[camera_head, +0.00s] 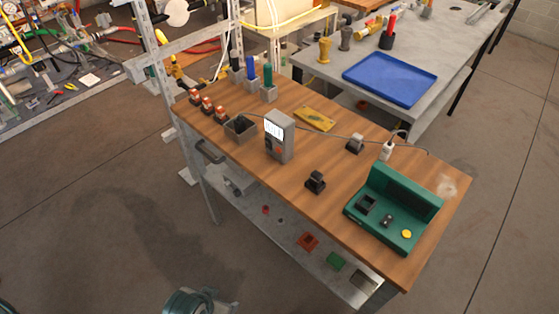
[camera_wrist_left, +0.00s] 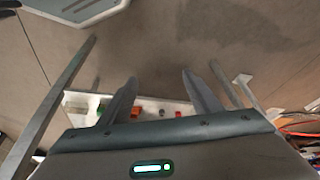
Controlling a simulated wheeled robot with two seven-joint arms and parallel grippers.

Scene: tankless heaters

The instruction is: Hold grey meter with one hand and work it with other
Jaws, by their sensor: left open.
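The grey meter (camera_head: 288,146) stands upright on the wooden bench top in the head view, with a lit white screen and orange-red marks below it. A thin dark cable runs across the bench near it toward a white probe-like piece (camera_head: 386,152). Part of my left gripper (camera_head: 198,302) shows at the bottom edge of the head view, over the floor and well short of the bench. In the left wrist view its two fingers (camera_wrist_left: 160,88) are spread with nothing between them. The meter is not seen in the left wrist view. My right gripper is in neither view.
The wooden bench (camera_head: 235,164) also holds a grey open box (camera_head: 240,130), small black holders (camera_head: 315,182), a yellow piece (camera_head: 315,119) and a green device (camera_head: 392,215). A lower shelf (camera_head: 285,243) carries small parts. Behind is a grey table with a blue tray (camera_head: 390,78).

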